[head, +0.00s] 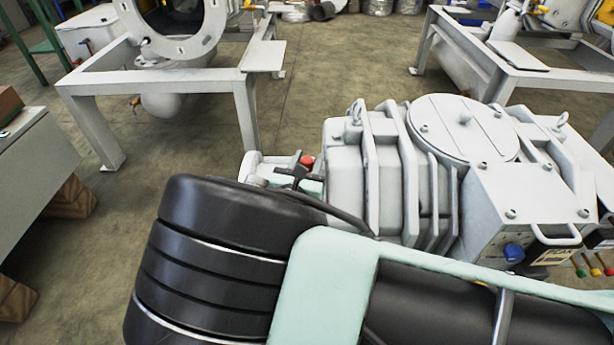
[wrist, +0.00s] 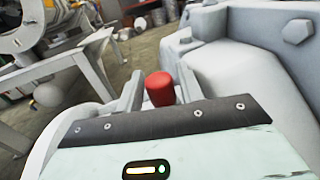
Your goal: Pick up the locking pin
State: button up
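The locking pin has a red cylindrical head (wrist: 159,89), and in the head view it is a small red spot (head: 307,160) at the left end of the grey vacuum machine. My gripper (wrist: 159,92) is open in the wrist view, with one grey finger on each side of the red head. I cannot tell how far the fingers reach along the pin or whether either touches it. In the head view my gripper (head: 298,174) is close beside the red head, partly hidden by my arm. The pin's lower part is hidden.
The grey vacuum machine (head: 365,165) stands close on the right, with raised ribs and a round lid (head: 463,128). A white metal frame (head: 165,85) stands behind at left. A grey bench (head: 35,165) is at the left edge. Open floor (head: 335,65) lies between.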

jog(key=c, duration=0.8)
jog(key=shift+o, duration=0.2)
jog(key=shift+r, duration=0.2)
